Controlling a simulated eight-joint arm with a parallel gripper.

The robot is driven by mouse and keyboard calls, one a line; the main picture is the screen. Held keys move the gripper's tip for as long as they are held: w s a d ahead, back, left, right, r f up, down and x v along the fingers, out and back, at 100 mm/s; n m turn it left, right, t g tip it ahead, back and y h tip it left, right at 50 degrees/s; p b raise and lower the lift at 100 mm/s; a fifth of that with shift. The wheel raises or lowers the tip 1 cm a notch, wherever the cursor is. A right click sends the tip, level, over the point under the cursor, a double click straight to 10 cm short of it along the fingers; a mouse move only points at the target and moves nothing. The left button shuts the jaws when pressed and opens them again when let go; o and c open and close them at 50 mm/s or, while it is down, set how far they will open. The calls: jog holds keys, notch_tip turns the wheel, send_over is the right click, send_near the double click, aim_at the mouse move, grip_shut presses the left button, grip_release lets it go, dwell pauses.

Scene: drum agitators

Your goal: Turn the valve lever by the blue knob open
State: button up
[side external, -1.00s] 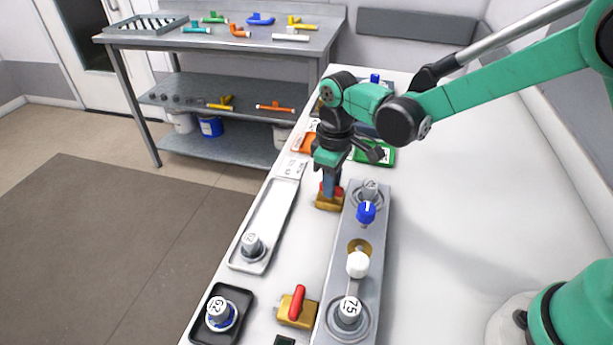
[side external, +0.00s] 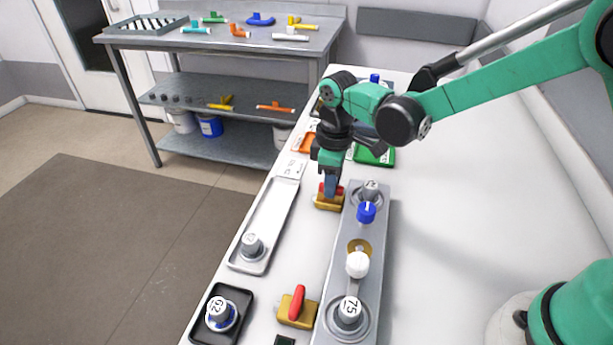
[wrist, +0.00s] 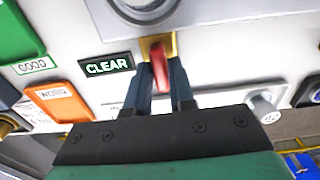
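The blue knob (side external: 366,211) stands on a grey plate (side external: 372,240). Just left of its far end is a brass valve with a red lever (side external: 325,187). My gripper (side external: 331,186) points down at this lever and hides part of it. In the wrist view, the red lever (wrist: 160,66) lies between the two fingers (wrist: 161,84), on a yellow brass body. The fingers are close on both sides of it, but I cannot tell whether they touch it. A second red lever (side external: 297,302) sits on another brass valve near the white knob (side external: 358,264).
A white tray (side external: 270,220) and a black tray (side external: 241,297) with grey knobs lie to the left. A CLEAR sign (wrist: 108,65), an orange WORN tray (wrist: 58,101) and a green GOOD tray (wrist: 18,38) are close by.

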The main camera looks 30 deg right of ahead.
jog(key=shift+o, duration=0.4)
jog(key=shift+r, duration=2.8)
jog(key=shift+s+d+r, duration=0.2)
jog(key=shift+d+r, duration=0.05)
jog(key=shift+r, duration=0.05)
jog(key=s+d+r+m+t, duration=0.1)
jog(key=s+d+r+m, duration=0.1)
jog(key=s+d+r+m+t, duration=0.2)
jog(key=shift+s+d+r, duration=0.15)
jog(key=shift+r, duration=0.1)
jog(key=s+d+m+t, duration=0.3)
jog(key=s+m+t, duration=0.1)
jog(key=s+m, duration=0.1)
jog(key=shift+s+d, duration=0.25)
jog(key=shift+d, duration=0.15)
